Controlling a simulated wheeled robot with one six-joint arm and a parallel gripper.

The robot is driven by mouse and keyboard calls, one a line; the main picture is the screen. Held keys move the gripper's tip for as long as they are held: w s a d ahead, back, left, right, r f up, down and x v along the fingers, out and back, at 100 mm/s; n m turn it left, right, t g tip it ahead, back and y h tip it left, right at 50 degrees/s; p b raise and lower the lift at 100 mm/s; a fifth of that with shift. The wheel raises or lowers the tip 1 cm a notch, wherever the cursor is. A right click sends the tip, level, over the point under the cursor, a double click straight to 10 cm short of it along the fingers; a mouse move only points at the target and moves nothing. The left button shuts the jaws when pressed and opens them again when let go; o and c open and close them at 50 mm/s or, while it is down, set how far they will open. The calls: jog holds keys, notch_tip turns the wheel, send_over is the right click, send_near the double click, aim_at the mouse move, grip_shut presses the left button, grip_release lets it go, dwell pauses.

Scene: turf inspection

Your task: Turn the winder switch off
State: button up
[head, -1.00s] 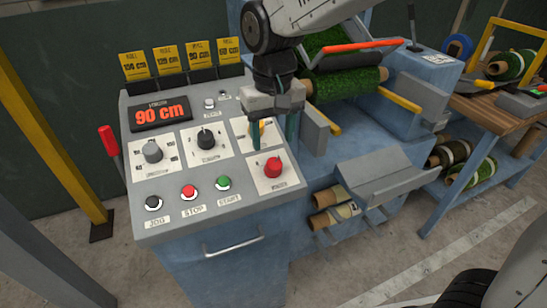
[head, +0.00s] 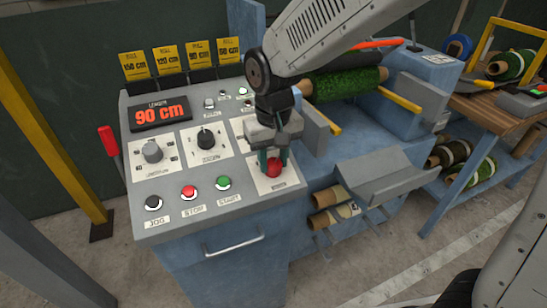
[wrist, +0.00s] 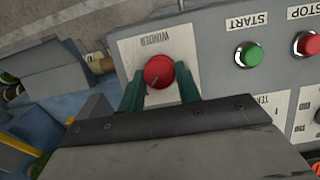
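The winder switch is a red round knob (wrist: 159,72) on a white plate labelled WINDER (wrist: 132,52). In the head view the knob (head: 274,169) is at the panel's lower right, partly covered by my gripper. My gripper (head: 273,158) points down over it. In the wrist view my gripper's (wrist: 160,80) two green fingers are apart, one on each side of the knob. The fingers look open around the knob; firm contact cannot be made out. A dark pointer line on the knob points to the lower left in the wrist view. The position marks are not readable.
A green START button (head: 223,183), red STOP button (head: 188,191) and black JOG button (head: 153,203) lie left of the knob. A black knob (head: 206,139) and grey knob (head: 152,152) sit behind. The display (head: 160,113) reads 90 cm. A turf roll (head: 345,82) is behind right.

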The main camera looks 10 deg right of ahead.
jog(key=shift+n, duration=0.3)
jog(key=n, duration=0.2)
jog(key=n+h, duration=0.1)
jog(key=n, duration=0.1)
jog(key=shift+s+a+t+h, duration=0.1)
jog(key=shift+a+t+h, duration=0.1)
jog(key=shift+t+h, duration=0.15)
jog(key=n, duration=0.2)
jog(key=n+t, duration=0.1)
jog(key=n, duration=0.1)
jog(key=shift+s+a+n+h, duration=0.15)
jog(key=shift+n+h, duration=0.15)
jog(key=shift+h, duration=0.05)
jog(key=n+t, duration=0.1)
jog(key=n, duration=0.1)
jog(key=n+t, duration=0.1)
jog(key=n, duration=0.1)
jog(key=shift+s+f+h, duration=0.1)
jog(key=shift+s+h, duration=0.05)
jog(key=shift+h, duration=0.15)
jog(key=shift+s+n+t, duration=0.1)
jog(key=shift+n+t, duration=0.45)
jog(key=shift+n, duration=1.45)
jog(key=o, duration=1)
jog(key=shift+c, duration=0.2)
